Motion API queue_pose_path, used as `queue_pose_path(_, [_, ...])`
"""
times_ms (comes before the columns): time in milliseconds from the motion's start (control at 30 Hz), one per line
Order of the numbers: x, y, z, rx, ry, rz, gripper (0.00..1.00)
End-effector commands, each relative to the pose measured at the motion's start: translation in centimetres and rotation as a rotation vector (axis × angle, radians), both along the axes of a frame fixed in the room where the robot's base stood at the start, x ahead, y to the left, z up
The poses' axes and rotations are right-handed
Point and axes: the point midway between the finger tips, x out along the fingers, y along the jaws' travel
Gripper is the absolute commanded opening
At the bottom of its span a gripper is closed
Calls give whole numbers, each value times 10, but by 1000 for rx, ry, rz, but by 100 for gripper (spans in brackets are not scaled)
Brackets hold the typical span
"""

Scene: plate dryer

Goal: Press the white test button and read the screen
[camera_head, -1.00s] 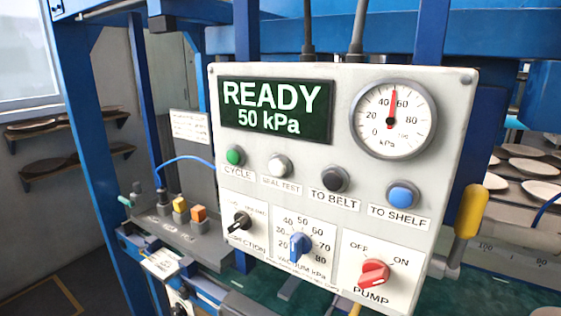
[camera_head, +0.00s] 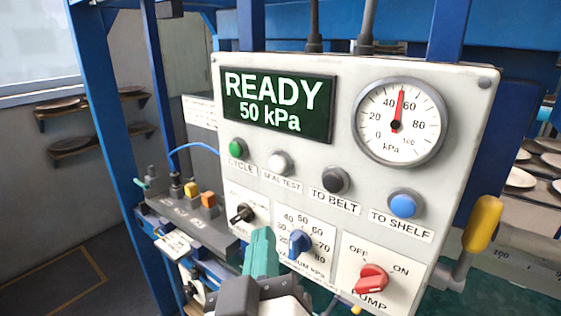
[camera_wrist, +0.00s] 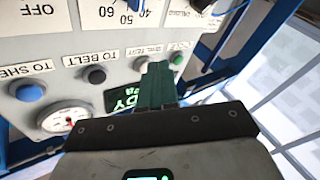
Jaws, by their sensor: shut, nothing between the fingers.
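The white test button (camera_head: 279,163), labelled "SEAL TEST", sits between the green and black buttons on the grey panel. The screen (camera_head: 278,106) above it reads "READY 50 kPa". My gripper (camera_head: 262,240) has teal fingers, shut and empty, at the lower middle of the head view, below the white button and apart from it in the picture. In the wrist view the shut fingers (camera_wrist: 158,75) point at the button row, and the white button shows only in part, if at all, behind the fingertips. The screen (camera_wrist: 122,98) is partly covered by the fingers there.
The green button (camera_head: 237,147), black button (camera_head: 336,180) and blue button (camera_head: 403,203) share the row. Below are the direction switch (camera_head: 242,213), blue vacuum knob (camera_head: 300,242) and red pump switch (camera_head: 371,279). The gauge (camera_head: 400,122) needle points near 50. A yellow handle (camera_head: 482,223) stands right.

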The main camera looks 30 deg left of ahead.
Motion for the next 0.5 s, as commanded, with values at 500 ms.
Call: queue_pose_path(500, [-52,44,61,67,-159,109,0])
